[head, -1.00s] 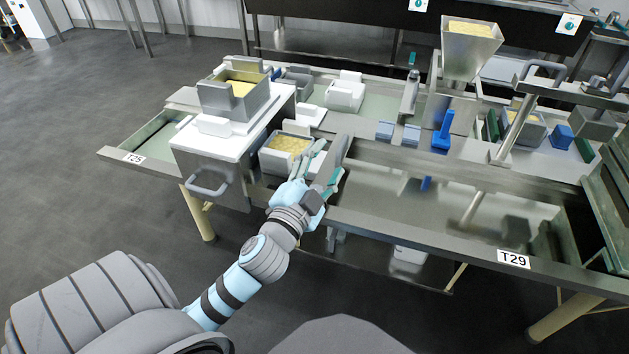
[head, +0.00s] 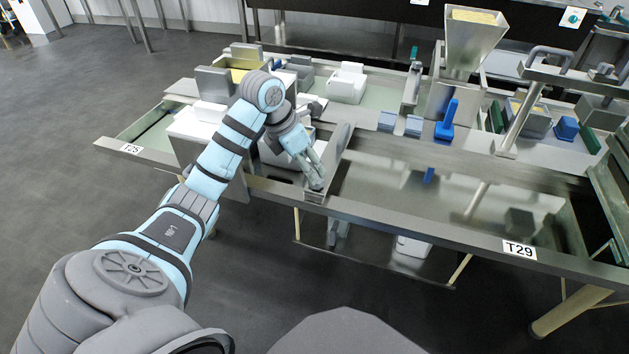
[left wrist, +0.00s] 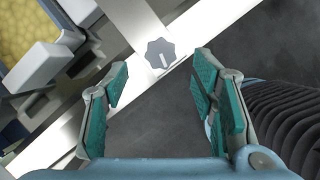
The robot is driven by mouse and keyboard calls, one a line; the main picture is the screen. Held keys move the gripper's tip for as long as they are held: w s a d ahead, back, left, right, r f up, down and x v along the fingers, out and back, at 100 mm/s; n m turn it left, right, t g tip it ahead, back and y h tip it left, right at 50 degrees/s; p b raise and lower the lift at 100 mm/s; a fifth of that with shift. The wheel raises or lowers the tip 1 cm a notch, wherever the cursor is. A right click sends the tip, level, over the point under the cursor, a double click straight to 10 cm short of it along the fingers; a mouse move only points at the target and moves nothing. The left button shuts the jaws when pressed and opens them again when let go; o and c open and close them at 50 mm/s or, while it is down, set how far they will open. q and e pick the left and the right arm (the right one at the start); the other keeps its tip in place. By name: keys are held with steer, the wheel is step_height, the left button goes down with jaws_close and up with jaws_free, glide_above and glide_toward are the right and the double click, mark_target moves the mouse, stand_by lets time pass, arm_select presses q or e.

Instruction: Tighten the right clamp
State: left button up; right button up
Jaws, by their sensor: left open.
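In the left wrist view a grey lobed knob (left wrist: 160,53) with a white pointer mark sits on a bright steel strip (left wrist: 135,20). It looks like the clamp's knob. My left gripper (left wrist: 160,74) is open and empty. The knob lies just beyond its fingertips, in line with the gap between them; no contact shows. The knob cannot be made out there. My right gripper is not in view.
A curd-filled container (left wrist: 28,52) is at the wrist view's left. In the head view, a white press box (head: 190,125) stands left, partly behind my arm. A steel hopper (head: 473,45) and blue handle (head: 446,122) are to the right. The floor in front is clear.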

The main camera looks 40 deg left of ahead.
arm_select(q)
steer(key=b+x, duration=0.1)
steer(key=x, duration=0.4)
steer(key=shift+w+f, duration=0.1)
steer(key=shift+f, duration=0.15)
steer(key=c, duration=1.1)
steer(key=shift+r, duration=0.1)
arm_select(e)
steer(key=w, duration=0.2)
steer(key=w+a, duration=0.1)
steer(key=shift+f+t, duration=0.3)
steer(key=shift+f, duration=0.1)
